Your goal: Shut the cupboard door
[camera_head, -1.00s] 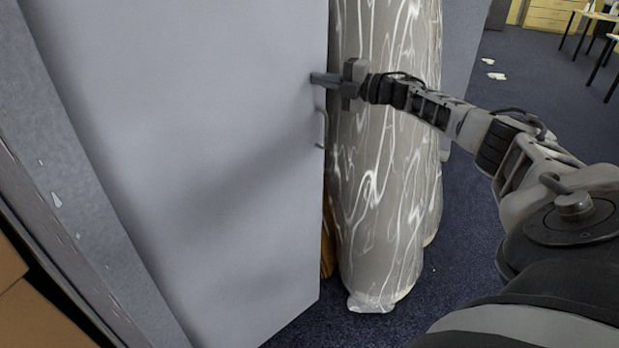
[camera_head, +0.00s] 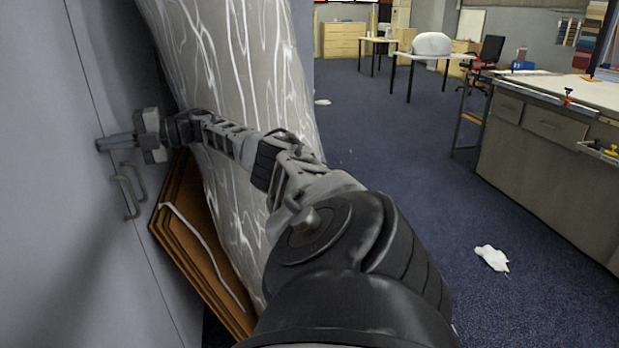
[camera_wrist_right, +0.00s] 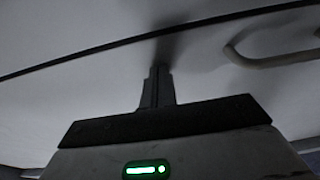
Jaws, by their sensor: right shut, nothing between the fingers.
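The grey cupboard door (camera_head: 50,230) stands at the left of the head view, with a thin dark seam down its right side. Two bar handles (camera_head: 130,192) sit close together by that seam. The door looks flush or nearly flush with the panel beside it. My right gripper (camera_head: 101,144) is shut and empty, its fingertips at the door face just above the handles. In the right wrist view the shut fingers (camera_wrist_right: 158,75) point at the pale panel, close to the dark seam, with one handle (camera_wrist_right: 272,58) to the right. Exact contact is hidden. My left gripper is out of view.
Tall wrapped rolls (camera_head: 240,70) and brown boards (camera_head: 205,240) stand right beside the cupboard, behind my right arm. Open blue carpet (camera_head: 400,170) lies to the right, with white scraps (camera_head: 492,258). A workbench (camera_head: 550,150) stands at the far right.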

